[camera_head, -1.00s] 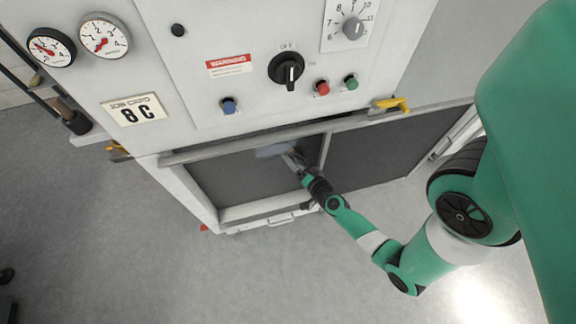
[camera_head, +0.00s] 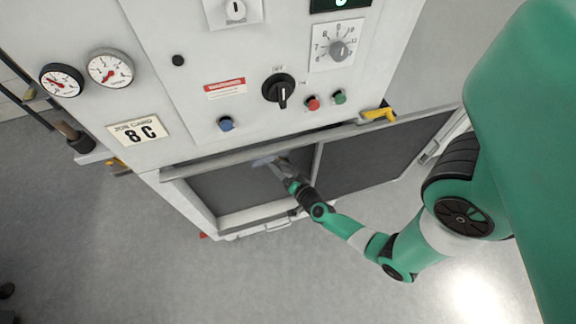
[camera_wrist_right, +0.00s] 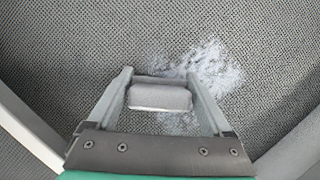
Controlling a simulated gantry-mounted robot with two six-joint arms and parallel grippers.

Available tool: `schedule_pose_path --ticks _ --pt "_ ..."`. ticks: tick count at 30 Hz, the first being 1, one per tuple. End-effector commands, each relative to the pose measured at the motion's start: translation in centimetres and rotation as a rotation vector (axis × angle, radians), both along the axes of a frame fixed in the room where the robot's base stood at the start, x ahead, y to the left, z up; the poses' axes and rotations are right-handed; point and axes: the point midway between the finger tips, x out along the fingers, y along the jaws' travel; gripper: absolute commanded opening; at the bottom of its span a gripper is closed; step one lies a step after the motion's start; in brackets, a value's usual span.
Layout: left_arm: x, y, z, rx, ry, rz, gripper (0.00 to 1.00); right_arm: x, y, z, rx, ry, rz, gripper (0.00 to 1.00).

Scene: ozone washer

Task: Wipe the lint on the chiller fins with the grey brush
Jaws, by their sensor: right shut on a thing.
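The chiller fins show as a dark mesh panel (camera_head: 232,188) in a framed opening at the lower cabinet front. In the right wrist view the mesh (camera_wrist_right: 60,50) fills most of the picture. Pale, powdery lint (camera_wrist_right: 215,68) lies on it, ahead and to the right of the gripper's middle. My right gripper (camera_head: 279,163) is at the mesh. In the wrist view my right gripper (camera_wrist_right: 160,85) is shut on the grey brush (camera_wrist_right: 160,97), a light grey block between its fingers. The brush's far side is at the lint's lower left; contact is unclear. My left gripper is not in view.
A second dark panel (camera_head: 375,160) lies right of a divider. Above are a yellow latch (camera_head: 378,114), a black rotary switch (camera_head: 281,92) and coloured buttons. A frame edge (camera_wrist_right: 30,135) borders the mesh at left. Open floor (camera_head: 150,255) lies in front.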

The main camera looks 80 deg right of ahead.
Motion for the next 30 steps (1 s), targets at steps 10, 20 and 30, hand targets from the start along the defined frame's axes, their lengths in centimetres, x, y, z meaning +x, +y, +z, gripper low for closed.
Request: schedule_pose_path --ticks 10,20,30 --pt "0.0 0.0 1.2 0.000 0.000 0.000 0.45 1.5 0.6 0.3 -0.001 -0.001 0.004 0.40" --pt "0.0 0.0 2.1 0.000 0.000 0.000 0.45 3.5 1.4 0.0 -0.001 0.000 -0.001 0.40" --pt "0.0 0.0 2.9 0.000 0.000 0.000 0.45 5.6 2.4 0.2 -0.001 -0.002 0.003 0.40"
